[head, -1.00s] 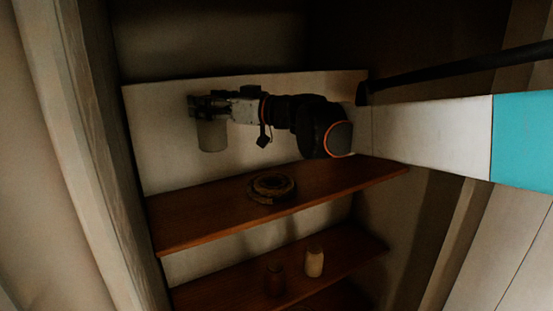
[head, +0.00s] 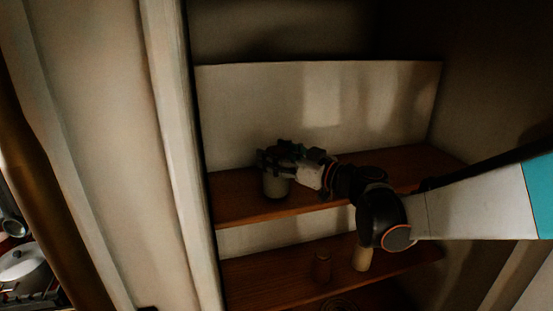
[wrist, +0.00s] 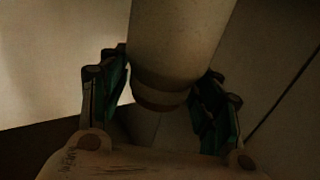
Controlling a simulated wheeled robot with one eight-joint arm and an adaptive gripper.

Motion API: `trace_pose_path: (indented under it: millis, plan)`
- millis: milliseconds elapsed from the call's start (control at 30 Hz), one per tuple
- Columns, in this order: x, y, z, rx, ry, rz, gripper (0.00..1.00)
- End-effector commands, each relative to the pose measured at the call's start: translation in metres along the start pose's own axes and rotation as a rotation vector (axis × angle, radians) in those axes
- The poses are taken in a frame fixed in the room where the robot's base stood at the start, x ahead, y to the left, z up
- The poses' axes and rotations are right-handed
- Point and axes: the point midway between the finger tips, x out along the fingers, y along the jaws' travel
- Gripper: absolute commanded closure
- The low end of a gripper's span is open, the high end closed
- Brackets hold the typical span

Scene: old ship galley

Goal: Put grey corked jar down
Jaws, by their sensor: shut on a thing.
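The grey corked jar (head: 275,187) is upright in my gripper (head: 279,160), over the left part of the upper wooden shelf (head: 235,207). The gripper covers the jar's top. Its base looks at or just above the board; I cannot tell whether it touches. In the wrist view the jar (wrist: 180,45) is a dim grey cylinder between the two fingers of my gripper (wrist: 166,75), which are shut on it.
A coiled thing (head: 370,171) lies on the upper shelf, partly behind my arm. A brown jar (head: 322,267) and a pale jar (head: 362,258) stand on the shelf below. A pale upright frame (head: 172,130) bounds the left side. Pots (head: 22,266) show far left.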

Motion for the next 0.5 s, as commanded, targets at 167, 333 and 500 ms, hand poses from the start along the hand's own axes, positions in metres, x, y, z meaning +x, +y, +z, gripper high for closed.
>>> trace_pose_path:
  millis: [167,333,500]
  plan:
    - [-0.0001,0.0004,0.0107,0.001,0.001,0.001,1.0]
    - [-0.0001,0.0006,0.0106,0.001,0.001,0.001,1.0]
    - [-0.0001,0.0006,0.0144,0.001,0.001,0.001,1.0]
